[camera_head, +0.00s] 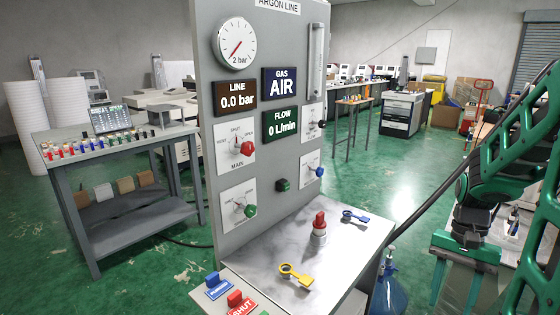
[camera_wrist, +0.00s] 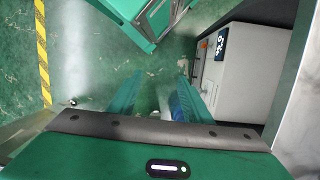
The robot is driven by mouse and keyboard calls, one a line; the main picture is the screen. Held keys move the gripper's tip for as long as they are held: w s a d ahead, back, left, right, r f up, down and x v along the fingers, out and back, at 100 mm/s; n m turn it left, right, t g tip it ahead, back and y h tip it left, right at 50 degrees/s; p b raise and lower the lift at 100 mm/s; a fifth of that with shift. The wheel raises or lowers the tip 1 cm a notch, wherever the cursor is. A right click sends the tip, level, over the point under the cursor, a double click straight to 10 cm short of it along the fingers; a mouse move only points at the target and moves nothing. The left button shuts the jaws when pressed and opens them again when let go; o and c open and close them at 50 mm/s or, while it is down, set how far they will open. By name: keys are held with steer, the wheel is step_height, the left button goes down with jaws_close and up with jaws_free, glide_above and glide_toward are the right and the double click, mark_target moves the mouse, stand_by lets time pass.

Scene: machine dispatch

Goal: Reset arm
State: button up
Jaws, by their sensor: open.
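My green gripper (camera_head: 456,290) hangs at the right of the head view, fingers pointing down, to the right of the panel's shelf and beside a blue bottle (camera_head: 388,290). In the wrist view my gripper (camera_wrist: 158,100) has its two green fingers apart with nothing held between them; green floor shows beyond. The grey ARGON LINE panel (camera_head: 207,60) stands left of my arm, apart from it. Its gauge (camera_head: 235,44) has a red needle, and its displays read LINE 0.0 bar, GAS AIR and FLOW 0 L/min.
The panel's shelf (camera_head: 345,262) bears a red-topped fitting (camera_head: 319,226), a yellow key-like piece (camera_head: 295,273) and a blue one (camera_head: 354,216). A grey bench (camera_head: 120,155) stands at left. A white cabinet (camera_wrist: 245,70) is close right of my fingers in the wrist view. Green floor lies open behind the panel.

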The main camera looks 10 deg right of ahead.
steer(key=s+a+r+n+t+h, duration=0.1)
steer(key=s+a+r+n+t, duration=0.1)
steer(key=s+a+r+n, duration=0.2)
steer(key=s+a+r, duration=0.2)
steer(key=s, duration=0.2)
steer(key=shift+r+n, duration=0.3)
steer(key=shift+r, duration=0.05)
steer(key=shift+w+f+h, duration=0.25)
steer(key=shift+w+h, duration=0.05)
steer(key=shift+w, duration=0.3)
